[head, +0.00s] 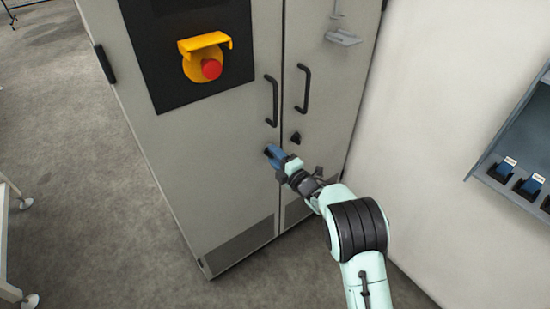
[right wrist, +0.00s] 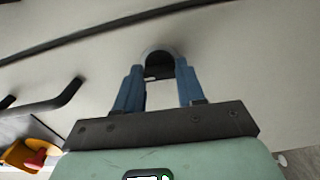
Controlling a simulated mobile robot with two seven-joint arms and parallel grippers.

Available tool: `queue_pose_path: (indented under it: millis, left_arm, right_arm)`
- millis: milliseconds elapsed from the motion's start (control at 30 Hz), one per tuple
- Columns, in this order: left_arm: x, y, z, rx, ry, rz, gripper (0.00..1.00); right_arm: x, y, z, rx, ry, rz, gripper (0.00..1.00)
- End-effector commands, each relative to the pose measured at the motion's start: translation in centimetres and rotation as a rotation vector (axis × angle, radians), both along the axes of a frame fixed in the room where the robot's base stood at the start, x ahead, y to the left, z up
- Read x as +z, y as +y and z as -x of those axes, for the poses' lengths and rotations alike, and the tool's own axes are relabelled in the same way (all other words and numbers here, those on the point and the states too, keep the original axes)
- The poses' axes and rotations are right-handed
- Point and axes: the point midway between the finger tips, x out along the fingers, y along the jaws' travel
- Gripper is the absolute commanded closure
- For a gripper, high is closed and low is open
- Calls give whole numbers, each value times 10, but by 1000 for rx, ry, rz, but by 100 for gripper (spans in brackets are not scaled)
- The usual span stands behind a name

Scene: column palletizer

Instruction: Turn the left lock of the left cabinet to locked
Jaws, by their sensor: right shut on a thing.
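The cabinet (head: 185,160) is grey with two doors, each with a dark vertical handle. My right gripper (head: 270,151) is at the left door, below its handle, and covers most of the left lock in the head view. In the right wrist view the blue fingers (right wrist: 158,85) are shut on the left lock (right wrist: 159,62), a dark round knob against the door. The fingers stand on either side of it. The right lock (head: 295,137) is a small dark knob on the right door, and nothing touches it. My left gripper is not in view.
A black panel with a yellow guard and red emergency button (head: 211,69) is on the left door, above the gripper. A grey shelf (head: 510,185) with blue items is on the right wall. The floor left of the cabinet is mostly clear.

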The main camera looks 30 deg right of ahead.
Motion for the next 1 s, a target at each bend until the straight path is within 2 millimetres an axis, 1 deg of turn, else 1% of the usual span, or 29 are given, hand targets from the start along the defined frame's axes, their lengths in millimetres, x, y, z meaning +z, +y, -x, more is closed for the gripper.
queue_pose_path:
  millis: [233, 633, 667, 700, 733, 1000]
  left_arm:
    - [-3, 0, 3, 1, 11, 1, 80]
    - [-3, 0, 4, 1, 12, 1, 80]
    - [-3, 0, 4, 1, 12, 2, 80]
    - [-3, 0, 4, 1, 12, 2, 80]
    - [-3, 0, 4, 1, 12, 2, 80]
    - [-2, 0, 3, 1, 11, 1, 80]
  right_arm:
    - [0, -1, 0, -3, -2, 44, 92]
    - [0, -2, 0, -4, -3, 48, 92]
    - [0, -2, 0, -4, -3, 48, 52]
    - [0, -2, 0, -4, -4, 48, 39]
    - [0, -2, 0, -4, -4, 48, 36]
    - [0, -1, 1, -2, -4, 47, 36]
